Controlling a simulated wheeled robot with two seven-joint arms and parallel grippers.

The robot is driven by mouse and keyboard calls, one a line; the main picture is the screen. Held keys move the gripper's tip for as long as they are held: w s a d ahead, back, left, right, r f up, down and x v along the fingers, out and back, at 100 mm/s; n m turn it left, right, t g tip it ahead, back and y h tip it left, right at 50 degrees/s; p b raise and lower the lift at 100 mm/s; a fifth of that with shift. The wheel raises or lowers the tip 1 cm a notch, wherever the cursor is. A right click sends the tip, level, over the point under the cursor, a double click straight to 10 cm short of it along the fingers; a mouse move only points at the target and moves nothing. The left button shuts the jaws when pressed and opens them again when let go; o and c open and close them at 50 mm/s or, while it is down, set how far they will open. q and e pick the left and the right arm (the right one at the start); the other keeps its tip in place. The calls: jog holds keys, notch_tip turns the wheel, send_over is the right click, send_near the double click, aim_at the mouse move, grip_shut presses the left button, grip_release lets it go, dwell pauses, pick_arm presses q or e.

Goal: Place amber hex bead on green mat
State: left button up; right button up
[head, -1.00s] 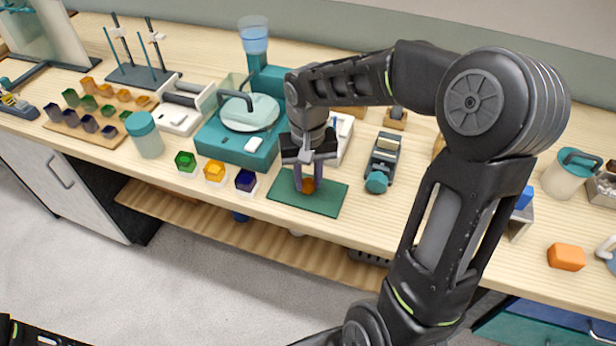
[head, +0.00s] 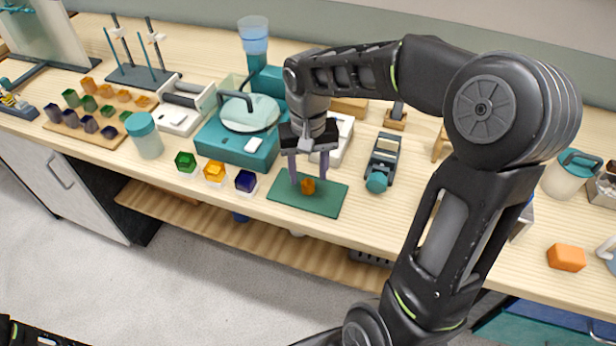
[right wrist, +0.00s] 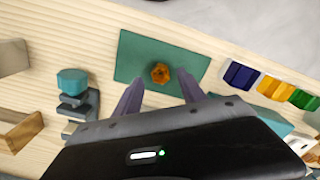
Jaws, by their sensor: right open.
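The amber hex bead (head: 308,186) rests on the green mat (head: 326,203) near the bench's front edge. In the right wrist view the bead (right wrist: 160,73) lies on the mat (right wrist: 132,62), with bare mat around it. My right gripper (head: 308,180) is open and empty, its two purple-grey fingers apart just behind the bead. In the right wrist view its fingertips (right wrist: 160,88) end short of the bead and do not touch it. My left gripper is not seen; only a bit of dark arm shows at the lower left.
Left of the mat stand a dark blue bead (head: 245,180), a yellow-orange bead (head: 214,171) and a green bead (head: 185,161) on white bases. A teal device (head: 236,143) stands behind them. A teal-topped tool (head: 380,165) is right of the mat. An orange block (head: 566,257) lies far right.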

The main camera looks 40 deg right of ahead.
notch_tip(320, 180, up, 9)
jog(key=shift+r, duration=0.2)
dwell(0.9)
